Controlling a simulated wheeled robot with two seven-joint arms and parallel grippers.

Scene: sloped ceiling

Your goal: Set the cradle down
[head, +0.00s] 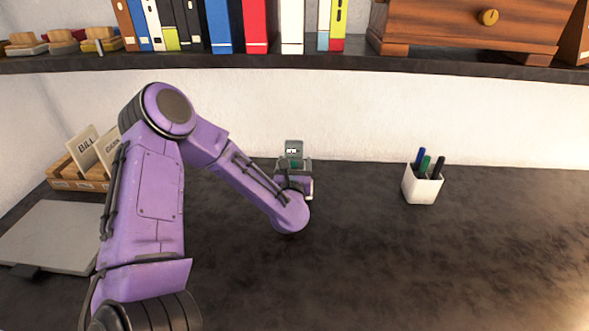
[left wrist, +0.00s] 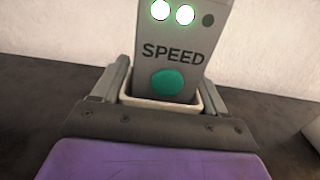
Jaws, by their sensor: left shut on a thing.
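My left gripper (head: 293,167) is shut near the back of the dark desk, with its arm reaching in from the left. In the left wrist view its fingers stand on either side of a pale cradle (left wrist: 160,105), whose cream rim shows between them. A grey device (left wrist: 170,55) marked SPEED, with a green button and lit round lamps, stands upright in the cradle. The device's grey top (head: 294,147) shows above the gripper in the head view. The cradle's underside is hidden, so I cannot tell whether it touches the desk. My right gripper is not in view.
A white pen cup (head: 422,187) with several pens stands on the desk to the right. A wooden card box (head: 75,184) and a grey flat panel (head: 52,235) lie at left. A dark shelf (head: 300,58) with binders runs above. The desk's right front is clear.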

